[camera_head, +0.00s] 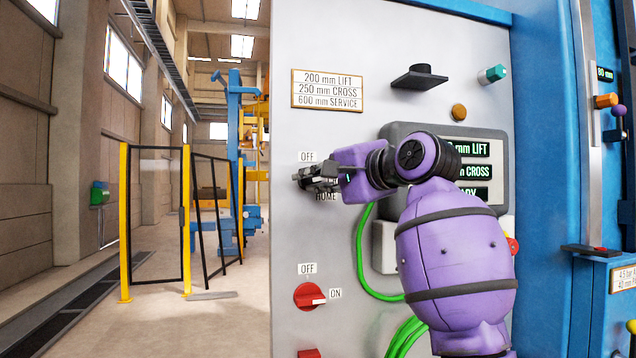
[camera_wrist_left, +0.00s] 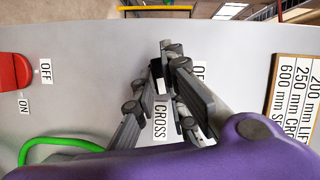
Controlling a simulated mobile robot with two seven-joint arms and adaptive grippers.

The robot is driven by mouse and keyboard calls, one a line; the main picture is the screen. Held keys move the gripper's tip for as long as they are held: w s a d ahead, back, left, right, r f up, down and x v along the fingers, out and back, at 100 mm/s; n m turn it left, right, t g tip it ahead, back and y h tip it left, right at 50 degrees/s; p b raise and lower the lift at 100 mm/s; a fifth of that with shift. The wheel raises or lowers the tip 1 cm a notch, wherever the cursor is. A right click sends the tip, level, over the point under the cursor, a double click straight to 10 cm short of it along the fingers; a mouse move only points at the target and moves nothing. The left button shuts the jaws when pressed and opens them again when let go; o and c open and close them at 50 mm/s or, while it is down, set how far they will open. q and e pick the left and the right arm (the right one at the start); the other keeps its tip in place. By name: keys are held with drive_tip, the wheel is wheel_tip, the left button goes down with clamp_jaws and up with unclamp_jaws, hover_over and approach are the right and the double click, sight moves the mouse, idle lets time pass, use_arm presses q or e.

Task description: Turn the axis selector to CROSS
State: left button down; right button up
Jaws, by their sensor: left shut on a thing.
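My left gripper (camera_head: 306,180) reaches in from the right across the grey panel and is shut at the axis selector. In the left wrist view the two fingers (camera_wrist_left: 168,68) close around a small dark knob (camera_wrist_left: 157,76), which they mostly cover. The CROSS label (camera_wrist_left: 160,121) sits beside the fingers, on the panel's right-hand side of the knob. Which way the knob points cannot be told. My right gripper is not seen.
A red OFF/ON switch (camera_head: 309,297) is lower on the panel (camera_head: 330,240). Green cables (camera_head: 366,262) hang beside my arm. A display (camera_head: 478,149) is partly behind my arm. A dark bracket (camera_head: 419,78) and a teal button (camera_head: 492,74) stick out above.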

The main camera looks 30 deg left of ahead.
use_arm(q)
drive_tip(key=shift+f+m+y, duration=0.1)
drive_tip(key=shift+m+y, duration=0.2)
drive_tip(key=shift+m, duration=0.8)
drive_tip(key=c, duration=1.8)
unclamp_jaws()
